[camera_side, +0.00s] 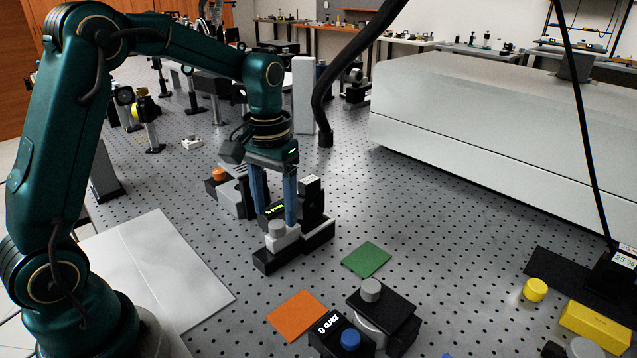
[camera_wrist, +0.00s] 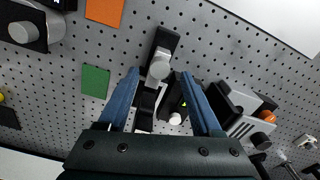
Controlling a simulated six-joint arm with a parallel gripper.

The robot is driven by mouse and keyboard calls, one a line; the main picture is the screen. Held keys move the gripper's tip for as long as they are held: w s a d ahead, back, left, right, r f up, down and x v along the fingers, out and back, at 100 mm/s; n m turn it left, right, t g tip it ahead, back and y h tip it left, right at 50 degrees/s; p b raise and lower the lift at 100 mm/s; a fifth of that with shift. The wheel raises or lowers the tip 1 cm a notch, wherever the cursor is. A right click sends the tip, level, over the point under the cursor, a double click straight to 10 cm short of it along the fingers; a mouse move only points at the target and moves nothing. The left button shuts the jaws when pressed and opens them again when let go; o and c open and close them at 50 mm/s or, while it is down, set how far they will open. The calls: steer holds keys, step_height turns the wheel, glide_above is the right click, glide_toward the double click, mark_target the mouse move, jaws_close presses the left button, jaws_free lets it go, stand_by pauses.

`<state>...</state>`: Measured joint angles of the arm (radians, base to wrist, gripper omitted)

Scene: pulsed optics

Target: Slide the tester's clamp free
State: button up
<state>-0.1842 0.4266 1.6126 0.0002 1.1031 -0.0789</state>
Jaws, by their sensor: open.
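The tester is a low black base (camera_side: 318,238) with an upright black block behind and a small display with green-yellow characters. On its rail sits a pale clamp (camera_side: 283,242) topped by a round grey knob; in the wrist view the clamp's knob (camera_wrist: 159,68) shows between my fingertips. My gripper (camera_side: 277,214) points down over the tester, its two blue fingers apart, empty. In the wrist view my gripper (camera_wrist: 159,76) has one finger on each side of the clamp; I cannot tell whether either touches it. The fingers partly hide the display and the block in the side view.
A green square (camera_side: 367,259) and an orange square (camera_side: 296,315) lie flat on the perforated table. A grey device with an orange knob (camera_side: 219,174) stands close behind the tester. A knobbed black stage (camera_side: 383,310) stands front right. A large pale housing (camera_side: 480,125) fills the right.

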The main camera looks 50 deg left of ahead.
mark_target(283, 232)
steer(key=shift+f, duration=1.45)
jaws_close()
stand_by(0.3)
